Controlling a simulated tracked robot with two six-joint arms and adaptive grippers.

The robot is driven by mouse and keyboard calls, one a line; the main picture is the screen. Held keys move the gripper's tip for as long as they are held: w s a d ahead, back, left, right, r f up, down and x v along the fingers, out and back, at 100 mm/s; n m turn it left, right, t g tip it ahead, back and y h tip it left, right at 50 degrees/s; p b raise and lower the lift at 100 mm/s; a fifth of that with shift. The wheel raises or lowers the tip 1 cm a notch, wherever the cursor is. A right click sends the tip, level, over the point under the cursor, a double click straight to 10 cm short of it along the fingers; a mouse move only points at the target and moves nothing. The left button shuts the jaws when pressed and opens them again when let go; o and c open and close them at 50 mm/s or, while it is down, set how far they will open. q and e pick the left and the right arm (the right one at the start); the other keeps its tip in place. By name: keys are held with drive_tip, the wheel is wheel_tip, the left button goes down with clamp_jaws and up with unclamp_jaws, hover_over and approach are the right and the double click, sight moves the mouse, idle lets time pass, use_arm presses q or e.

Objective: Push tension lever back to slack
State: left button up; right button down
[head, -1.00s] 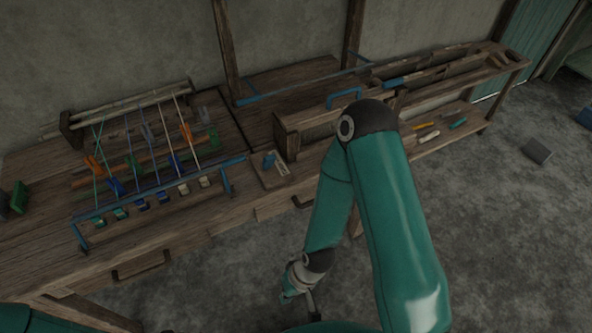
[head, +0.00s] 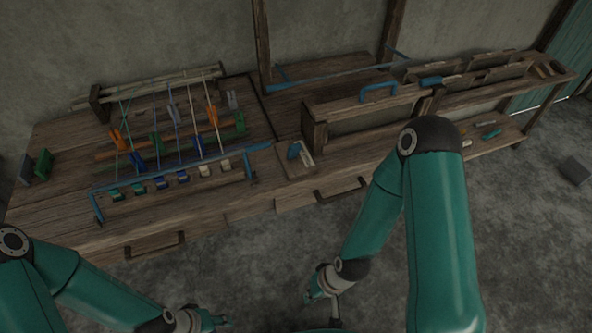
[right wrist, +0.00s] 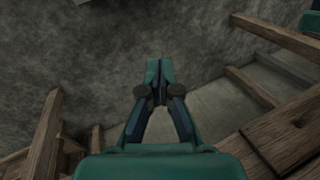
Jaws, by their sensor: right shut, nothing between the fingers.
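A small blue lever (head: 294,150) stands on a wooden plate (head: 292,171) at the right front of the loom, beside a pale slotted piece (head: 306,156). The loom's warp threads (head: 173,120) run between the back rollers and the blue front bar (head: 170,168). My right gripper (head: 322,296) hangs low in front of the bench, well apart from the lever. In the right wrist view its fingers (right wrist: 153,80) meet, with nothing between them. My left gripper (head: 212,321) is at the bottom edge, too small and cut off to judge its opening.
A wooden box with a blue handle (head: 379,92) stands right of the lever plate. Drawer handles (head: 341,190) stick out along the bench front. A long shelf (head: 495,130) extends right. Open grey floor (head: 510,230) lies in front.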

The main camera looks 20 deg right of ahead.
wheel_tip(320, 180, down, 32)
drive_tip(key=w+b, duration=0.1)
drive_tip(key=b, duration=2.9)
drive_tip(key=w+d+f+n+t+b, duration=0.2)
drive_tip(key=w+f+n+t+b, duration=0.15)
drive_tip(key=w+b, duration=0.45)
drive_tip(key=w+r+n+t+h+b, duration=0.1)
drive_tip(key=w+r+n+t, duration=0.45)
drive_tip(key=r, duration=0.75)
drive_tip(key=w+r+n+t+b, duration=0.1)
drive_tip(key=w+r+n+t, duration=0.4)
drive_tip(key=r, duration=0.7)
drive_tip(key=s+d+r+n+t, duration=0.1)
drive_tip(key=s+r+n+t, duration=0.1)
drive_tip(key=r, duration=0.7)
drive_tip(key=s+d+r+n+t+h, duration=0.1)
drive_tip(key=r+n+t, duration=0.1)
drive_tip(key=r, duration=0.6)
drive_tip(key=s+d+r+n+t+h, duration=0.1)
drive_tip(key=r+t, duration=0.3)
drive_tip(key=r, duration=0.5)
drive_tip(key=shift+s+d+r+n, duration=0.35)
drive_tip(key=shift+s+n, duration=0.35)
drive_tip(key=shift+s, duration=0.1)
